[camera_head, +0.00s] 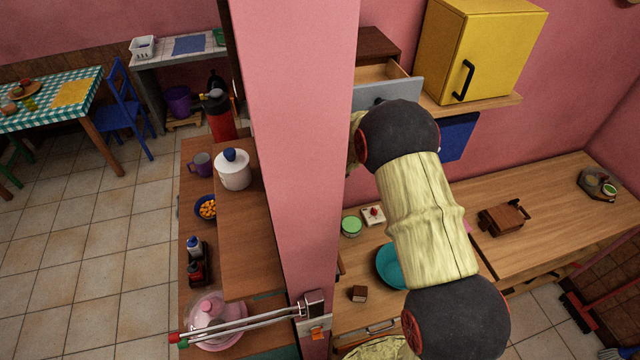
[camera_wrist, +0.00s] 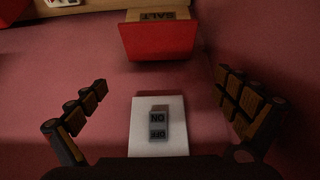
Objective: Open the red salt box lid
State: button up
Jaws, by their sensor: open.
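The salt box (camera_wrist: 158,15) shows at the top middle of the wrist view as a pale wooden front with the word SALT upside down. Its red lid (camera_wrist: 158,41) is a broad flat panel adjoining that front; no gap under it can be made out. My gripper (camera_wrist: 161,80) is open and empty, one finger at the left and one at the right. The lid lies beyond the fingertips, between their lines, and apart from them. In the head view my arm and the pink pillar hide the gripper, and the salt box is not visible.
A white ON/OFF switch plate (camera_wrist: 158,126) is on the pink wall between my fingers in the wrist view. In the head view a pink pillar (camera_head: 298,120) stands left of my arm. A drawer (camera_head: 388,90) stands open near a yellow cabinet (camera_head: 485,50). A teal bowl (camera_head: 389,267) sits below.

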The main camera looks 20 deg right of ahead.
jog(key=v, duration=1)
